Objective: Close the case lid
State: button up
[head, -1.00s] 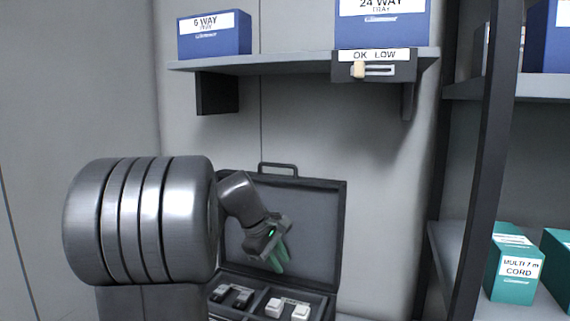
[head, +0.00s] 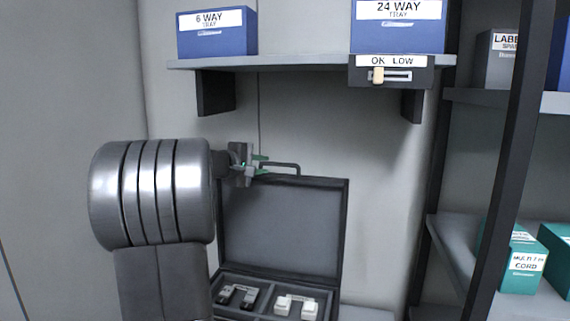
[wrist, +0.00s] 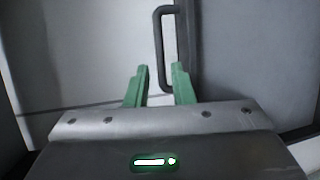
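The case (head: 270,276) stands open, with its lid (head: 283,228) upright against the wall side. A dark handle (head: 285,166) rises from the lid's top edge. My gripper (head: 262,164) is at the handle's left end, at the lid's top left corner. In the wrist view the green fingers (wrist: 158,82) are apart, and the handle (wrist: 164,48) shows between and beyond their tips. I cannot tell whether either finger touches it. The lid also shows at the right of the wrist view (wrist: 240,60).
Dark and white devices (head: 296,305) lie in the case's compartments. A shelf (head: 310,62) above carries blue boxes, with an OK/LOW slider (head: 390,75) on its front. A rack with teal boxes (head: 522,262) stands at the right.

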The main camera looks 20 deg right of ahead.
aim_at(279, 165)
jog(key=p+x, duration=0.3)
jog(key=x, duration=0.8)
jog(key=shift+d+f, duration=0.1)
jog(key=shift+d, duration=0.05)
jog(key=shift+c, duration=0.4)
grip_shut()
